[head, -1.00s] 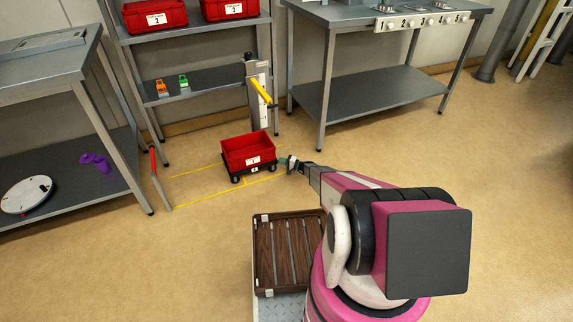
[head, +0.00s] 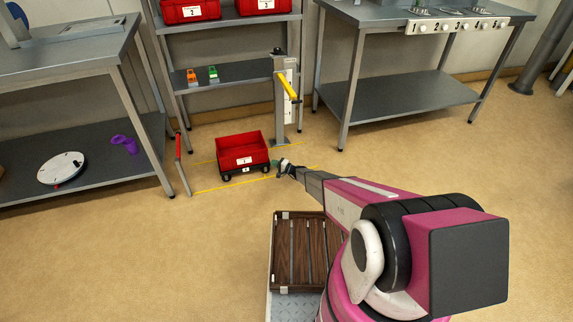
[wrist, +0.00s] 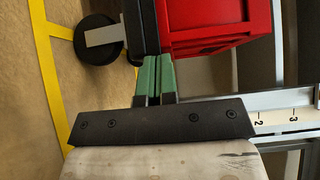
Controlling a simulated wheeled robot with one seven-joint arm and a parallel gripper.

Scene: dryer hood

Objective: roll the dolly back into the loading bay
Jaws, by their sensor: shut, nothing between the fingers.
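The dolly (head: 246,171) is a low black platform on wheels carrying a red crate (head: 243,149). It stands on the floor between two yellow floor lines (head: 232,186), which mark a strip beside the shelf rack. My gripper (head: 283,166) is low, at the dolly's right side. In the wrist view, its green fingers (wrist: 155,78) are closed together with their tips against or very near the dolly's black edge (wrist: 140,25). I cannot tell whether they touch. A dolly wheel (wrist: 97,40) and the red crate (wrist: 208,28) show there too. The dolly's far side is hidden.
A red-handled bar (head: 179,158) stands left of the dolly by the left table's leg. A grey post with a yellow handle (head: 288,88) stands behind right. The shelf rack (head: 238,72) is behind; a right workbench (head: 390,104) stands beyond.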

